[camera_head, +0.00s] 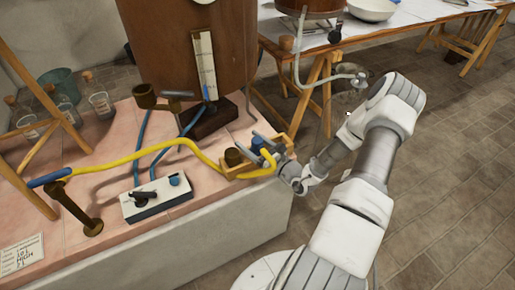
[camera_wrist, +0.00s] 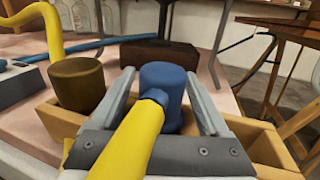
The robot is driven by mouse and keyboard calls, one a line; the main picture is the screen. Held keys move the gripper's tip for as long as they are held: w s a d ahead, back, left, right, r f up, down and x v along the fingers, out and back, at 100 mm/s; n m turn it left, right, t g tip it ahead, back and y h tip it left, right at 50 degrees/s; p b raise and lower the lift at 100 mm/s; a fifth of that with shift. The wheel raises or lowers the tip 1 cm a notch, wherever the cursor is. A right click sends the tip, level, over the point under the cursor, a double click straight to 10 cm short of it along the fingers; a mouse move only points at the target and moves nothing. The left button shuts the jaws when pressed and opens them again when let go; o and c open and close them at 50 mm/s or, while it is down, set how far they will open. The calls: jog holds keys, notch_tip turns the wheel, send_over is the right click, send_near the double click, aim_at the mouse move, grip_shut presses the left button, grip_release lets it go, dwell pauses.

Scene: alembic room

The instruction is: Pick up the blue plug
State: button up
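The blue plug (camera_wrist: 162,88) is a short upright cylinder with a narrow side neck, to which a yellow hose (camera_wrist: 130,140) joins in the wrist view. It also shows in the head view (camera_head: 258,142), in or over a small wooden holder (camera_head: 240,172) at the table's right edge. My gripper (camera_wrist: 160,85) has one grey finger on each side of the plug. The fingers are apart, with narrow gaps showing beside the plug. The plug's lower part is hidden behind the hose and gripper body. In the head view my gripper (camera_head: 262,146) is small and partly hidden.
A brown cylinder (camera_wrist: 78,82) stands left of the plug, close to the left finger. The yellow hose crosses the table. Open floor lies right.

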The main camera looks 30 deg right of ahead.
grip_shut()
dwell(0.3)
jog(key=shift+r+p, duration=0.35)
jog(key=shift+r, duration=0.3)
notch_tip(320, 180, up, 3)
jog(key=shift+f+p, duration=0.1)
jog(key=shift+p, duration=0.6)
jog(key=s+d+r+p, duration=0.3)
jog(key=s+d+r, duration=0.4)
jog(key=d, duration=0.2)
jog(key=shift+s, duration=0.15)
